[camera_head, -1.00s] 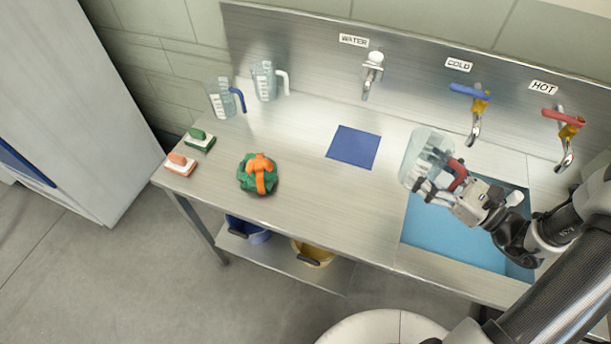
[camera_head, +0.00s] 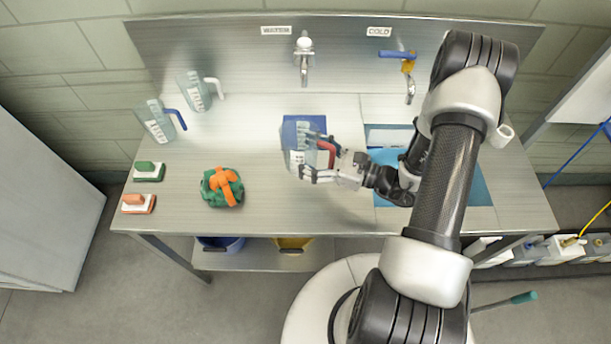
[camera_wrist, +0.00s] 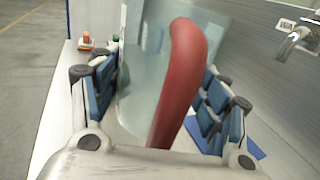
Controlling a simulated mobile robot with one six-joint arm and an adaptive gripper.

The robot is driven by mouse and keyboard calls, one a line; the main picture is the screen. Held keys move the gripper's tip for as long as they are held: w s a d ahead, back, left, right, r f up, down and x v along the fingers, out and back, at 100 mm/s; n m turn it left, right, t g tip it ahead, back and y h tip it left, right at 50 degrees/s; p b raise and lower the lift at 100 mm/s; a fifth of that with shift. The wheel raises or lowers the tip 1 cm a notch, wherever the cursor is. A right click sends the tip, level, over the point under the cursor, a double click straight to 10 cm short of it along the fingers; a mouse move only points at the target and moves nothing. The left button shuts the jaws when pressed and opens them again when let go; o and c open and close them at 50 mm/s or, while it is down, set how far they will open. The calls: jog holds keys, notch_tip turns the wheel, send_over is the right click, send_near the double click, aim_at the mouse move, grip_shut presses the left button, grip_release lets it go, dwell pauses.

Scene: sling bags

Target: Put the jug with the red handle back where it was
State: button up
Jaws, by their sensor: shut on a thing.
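The clear jug with the red handle (camera_head: 299,154) is held by my gripper (camera_head: 309,153), in front of the wall tap marked WATER. In the head view it overlaps the blue square mat (camera_head: 289,128); I cannot tell whether its base touches anything. In the wrist view the red handle (camera_wrist: 182,80) rises between the fingers, with the clear jug wall (camera_wrist: 140,85) behind it. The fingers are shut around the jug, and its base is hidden. The mat also shows at the lower right of the wrist view (camera_wrist: 254,146).
A blue-handled jug (camera_head: 154,122) and a white-handled jug (camera_head: 193,93) stand at the back left. A green and orange bundle (camera_head: 222,187) and two brushes (camera_head: 148,171) lie at the left. A blue basin (camera_head: 470,185) is at the right.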

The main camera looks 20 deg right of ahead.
notch_tip(320, 180, down, 9)
jog(key=shift+f+b, duration=0.15)
jog(key=shift+b, duration=0.85)
jog(key=shift+f, duration=0.1)
jog(key=o, duration=1.3)
jog(key=shift+c, duration=0.2)
